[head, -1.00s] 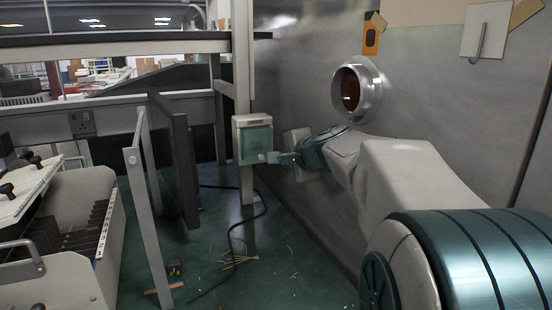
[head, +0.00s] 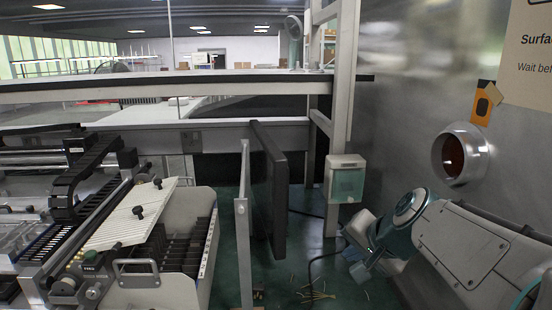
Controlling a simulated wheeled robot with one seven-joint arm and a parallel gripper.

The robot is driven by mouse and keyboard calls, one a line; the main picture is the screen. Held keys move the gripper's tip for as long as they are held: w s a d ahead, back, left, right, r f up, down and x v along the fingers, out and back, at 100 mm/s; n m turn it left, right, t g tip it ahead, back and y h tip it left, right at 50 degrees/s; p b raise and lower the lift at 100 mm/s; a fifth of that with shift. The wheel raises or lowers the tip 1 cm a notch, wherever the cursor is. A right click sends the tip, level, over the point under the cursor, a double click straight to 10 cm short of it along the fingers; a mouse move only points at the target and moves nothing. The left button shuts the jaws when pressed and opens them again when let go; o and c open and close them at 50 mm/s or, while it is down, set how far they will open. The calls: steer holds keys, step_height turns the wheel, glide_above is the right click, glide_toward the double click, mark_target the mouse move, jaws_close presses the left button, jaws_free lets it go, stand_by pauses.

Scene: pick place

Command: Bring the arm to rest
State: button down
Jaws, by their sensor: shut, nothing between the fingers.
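My arm reaches in from the lower right of the head view, a grey link with a teal wrist joint. My gripper (head: 358,270) is at the arm's far end, small and partly hidden by the wrist. It points down and to the left, over the green floor, below the pale green-fronted box on the post. It is shut and holds nothing. Whether it touches anything cannot be told from this view.
The box (head: 347,180) hangs on a grey post left of the arm. A metal wall with a round port (head: 461,154) stands at right. A dark panel (head: 269,190) and a machine (head: 150,235) stand left. Cables and scraps lie on the floor.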

steer(key=s+n+g+h+p, duration=0.3)
steer(key=s+n+p, duration=0.4)
steer(key=s, duration=0.7)
steer(key=shift+a+r+n+g+p, duration=0.3)
steer(key=shift+n+g+p, duration=0.1)
steer(key=shift+g+p, duration=0.6)
steer(key=shift+s, duration=0.1)
